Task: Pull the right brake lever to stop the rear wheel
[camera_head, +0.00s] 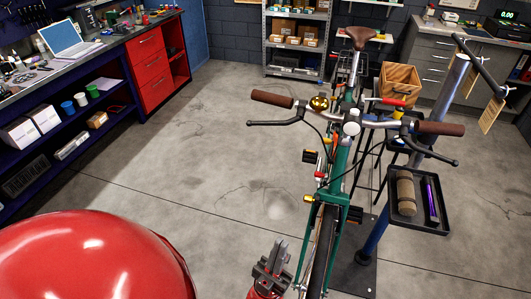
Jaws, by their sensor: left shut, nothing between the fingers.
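A green bicycle stands with its front wheel (324,247) toward me and its brown saddle (360,37) at the far end. Its handlebar spans the middle, with a brown grip (272,98) on the picture's left and another brown grip (440,128) on the right. A black brake lever (270,123) sits below the left grip, on the rider's right. Another black lever (436,159) sits below the right grip. The rear wheel is mostly hidden behind the handlebar and frame. My left gripper (279,247) is shut and empty, low beside the front wheel, apart from both levers. My right gripper is out of view.
A repair stand pole (430,130) with a black tray (425,212) stands right of the bike. A workbench with red drawers (150,67) lines the left. The floor left of the bike is clear.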

